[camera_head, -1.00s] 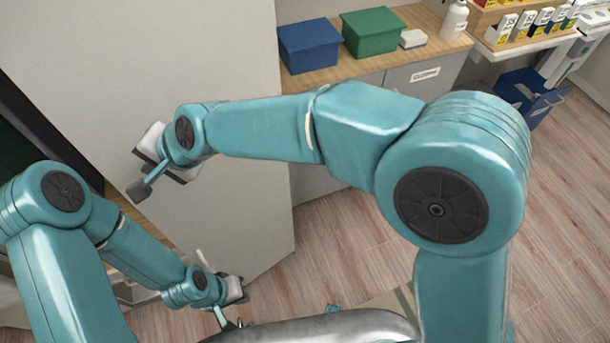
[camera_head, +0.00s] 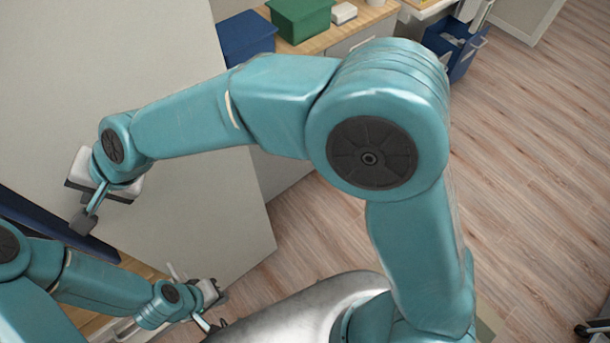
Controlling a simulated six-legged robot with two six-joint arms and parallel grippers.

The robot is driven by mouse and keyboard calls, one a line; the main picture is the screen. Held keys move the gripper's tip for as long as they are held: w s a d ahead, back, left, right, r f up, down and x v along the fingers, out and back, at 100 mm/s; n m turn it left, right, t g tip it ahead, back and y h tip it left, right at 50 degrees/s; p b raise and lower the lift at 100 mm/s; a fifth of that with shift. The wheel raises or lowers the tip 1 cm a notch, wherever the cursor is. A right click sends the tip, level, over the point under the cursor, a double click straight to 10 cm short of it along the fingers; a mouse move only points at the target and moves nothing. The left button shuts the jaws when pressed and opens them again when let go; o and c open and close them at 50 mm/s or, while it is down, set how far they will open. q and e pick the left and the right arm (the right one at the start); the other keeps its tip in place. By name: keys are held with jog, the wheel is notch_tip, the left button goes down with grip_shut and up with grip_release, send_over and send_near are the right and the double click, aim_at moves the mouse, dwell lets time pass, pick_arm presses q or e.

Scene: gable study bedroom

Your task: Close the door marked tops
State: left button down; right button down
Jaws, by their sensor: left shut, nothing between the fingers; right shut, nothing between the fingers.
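A large pale grey door panel (camera_head: 190,215) stands open across the left half of the head view. No marking shows on its visible face, so I cannot read whether it says tops. My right gripper (camera_head: 85,218), on the arm reaching across from the right, is shut and empty in front of the panel's left part. I cannot tell whether it touches the panel. My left gripper (camera_head: 208,322), lower down, is shut and empty near the panel's bottom edge. Contact there is also unclear.
A dark blue opening edge (camera_head: 60,225) shows left of the panel. Behind it is a wooden counter (camera_head: 322,38) with a blue box (camera_head: 246,38) and a green box (camera_head: 300,16). A blue bin (camera_head: 456,50) stands farther right. The wooden floor (camera_head: 540,170) at right is mostly clear.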

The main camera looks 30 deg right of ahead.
jog(key=shift+w+r, duration=0.15)
jog(key=shift+w, duration=0.15)
dwell(0.5)
jog(key=shift+s, duration=0.1)
